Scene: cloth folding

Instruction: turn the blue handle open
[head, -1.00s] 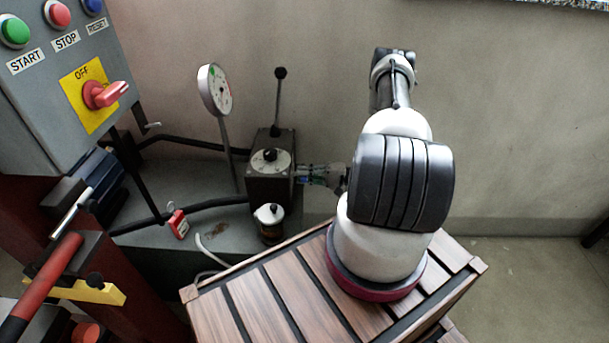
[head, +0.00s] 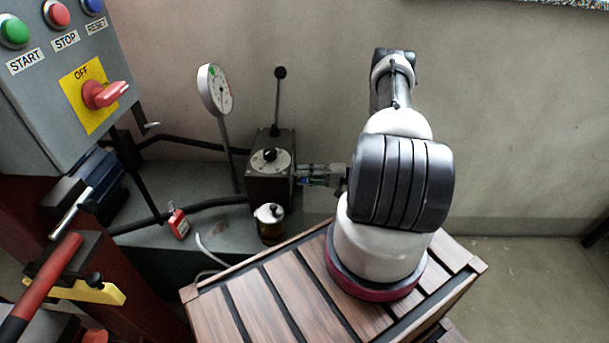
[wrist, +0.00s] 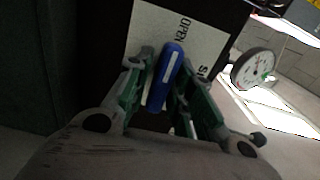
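The blue handle (wrist: 168,70) shows in the wrist view, in front of a pale plate (wrist: 205,42) with the word OPEN and a second word partly cut off. My gripper (wrist: 164,85) has a finger on each side of the handle, and the fingers lean inward close against it. It appears shut on the handle. In the head view my gripper (head: 320,175) is at the right side of the dark valve block (head: 268,187).
A black lever stands up from the block. A round gauge (head: 215,90) stands behind left, and a lidded pot (head: 270,223) in front. A red padlock (head: 178,223) lies on the grey bench (head: 145,240). A control box (head: 50,110) is at left. A wooden slatted crate (head: 270,300) is in front.

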